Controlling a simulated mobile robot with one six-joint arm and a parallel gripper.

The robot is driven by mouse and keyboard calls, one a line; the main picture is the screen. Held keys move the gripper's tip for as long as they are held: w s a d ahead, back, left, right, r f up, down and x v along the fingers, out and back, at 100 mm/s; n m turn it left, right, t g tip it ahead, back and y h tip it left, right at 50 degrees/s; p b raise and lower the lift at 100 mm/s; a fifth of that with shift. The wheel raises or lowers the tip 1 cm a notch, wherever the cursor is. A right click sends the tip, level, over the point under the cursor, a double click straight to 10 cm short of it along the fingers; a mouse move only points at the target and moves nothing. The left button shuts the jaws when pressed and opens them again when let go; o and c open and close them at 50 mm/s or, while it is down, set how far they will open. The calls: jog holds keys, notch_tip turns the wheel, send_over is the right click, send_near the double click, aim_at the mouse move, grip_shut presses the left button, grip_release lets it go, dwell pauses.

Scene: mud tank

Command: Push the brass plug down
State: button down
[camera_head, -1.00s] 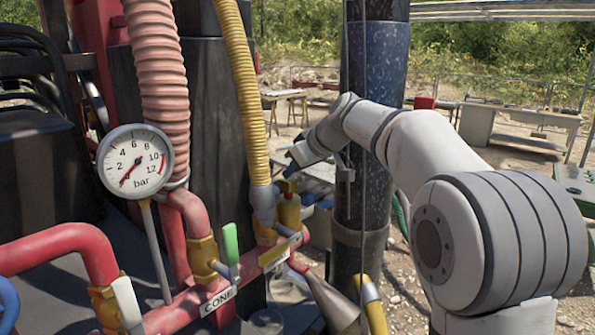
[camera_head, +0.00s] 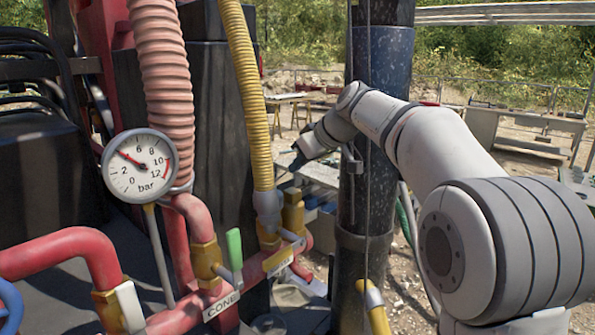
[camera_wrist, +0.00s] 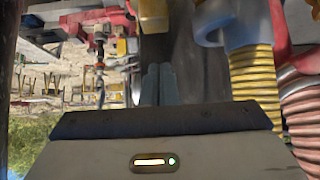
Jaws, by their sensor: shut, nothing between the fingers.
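A brass-coloured fitting (camera_head: 293,214) stands upright just right of the yellow ribbed hose in the head view. I cannot tell how far any plug in its top sits down. My gripper (camera_head: 293,164) is above it and apart from it, its dark fingers tilted down to the left. In the wrist view my gripper (camera_wrist: 159,70) is shut and empty, its two grey fingers side by side. A yellow-brass block (camera_wrist: 153,15) shows beyond the fingertips at the top of that view.
A pressure gauge (camera_head: 139,166) reads about 4 bar. The yellow ribbed hose (camera_head: 246,110) stands close left of my gripper, and a dark blue pipe (camera_head: 377,110) stands close right. Red pipework (camera_head: 175,320) has a green-handled lever (camera_head: 234,249) and a CONE label (camera_head: 221,305).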

jog(key=b+v, duration=0.1)
jog(key=v, duration=0.8)
jog(key=shift+d+f, duration=0.15)
jog(key=s+d+f+m+g+h, duration=0.1)
jog(key=s+d+f+m+h, duration=0.2)
jog(key=s+f, duration=1.2)
jog(key=s+d+f+m+g+h, duration=0.1)
jog(key=s+d+f+m+h, duration=0.3)
jog(key=s+f, duration=1.1)
jog(key=s+d+m+b, duration=0.1)
jog(key=d+m, duration=0.2)
jog(key=d, duration=0.3)
jog(key=shift+d, duration=0.15)
jog(key=shift+s, duration=0.1)
